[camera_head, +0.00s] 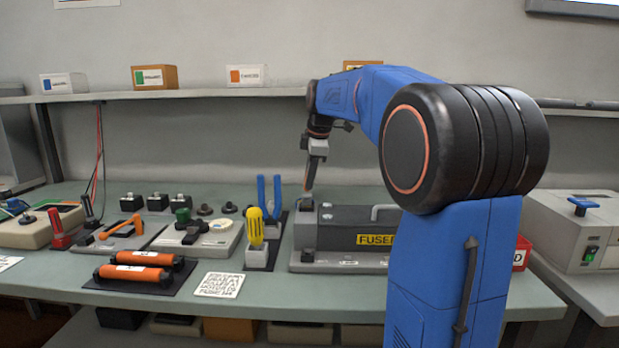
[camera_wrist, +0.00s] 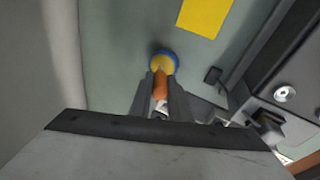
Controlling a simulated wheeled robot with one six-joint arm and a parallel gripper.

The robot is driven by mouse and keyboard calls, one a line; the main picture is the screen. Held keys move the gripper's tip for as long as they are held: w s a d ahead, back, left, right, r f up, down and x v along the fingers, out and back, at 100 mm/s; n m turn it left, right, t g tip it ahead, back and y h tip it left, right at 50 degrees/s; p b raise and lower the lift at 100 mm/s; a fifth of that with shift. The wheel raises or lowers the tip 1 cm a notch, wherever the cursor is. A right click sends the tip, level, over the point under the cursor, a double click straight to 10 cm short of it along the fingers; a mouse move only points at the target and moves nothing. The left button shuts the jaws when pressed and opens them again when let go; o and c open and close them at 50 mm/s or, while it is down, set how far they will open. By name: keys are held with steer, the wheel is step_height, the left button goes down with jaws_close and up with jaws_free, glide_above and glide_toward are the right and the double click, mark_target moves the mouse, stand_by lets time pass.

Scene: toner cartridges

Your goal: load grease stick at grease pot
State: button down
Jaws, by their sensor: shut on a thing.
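My gripper (camera_wrist: 162,84) is shut on an orange-brown stick, the grease stick (camera_wrist: 160,86), in the wrist view. A small round pot with a blue rim and yellow contents, the grease pot (camera_wrist: 170,64), lies just beyond the fingertips. The stick's far end overlaps the pot's yellow inside; I cannot tell how deep it is or whether it touches the grease. In the head view my gripper (camera_head: 308,188) points down at the back of the bench by the left end of the dark fuser unit (camera_head: 340,222). The pot does not show clearly there.
The fuser unit stands close to my gripper. A yellow sheet (camera_wrist: 206,14) lies beyond the pot. A stand with blue-handled pliers (camera_head: 269,192) and a yellow-handled tool (camera_head: 255,228) is to the left. A shelf (camera_head: 220,93) runs behind my arm.

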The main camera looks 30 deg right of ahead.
steer(key=shift+f, duration=0.3)
stand_by(0.7)
steer(key=shift+r, duration=3.5)
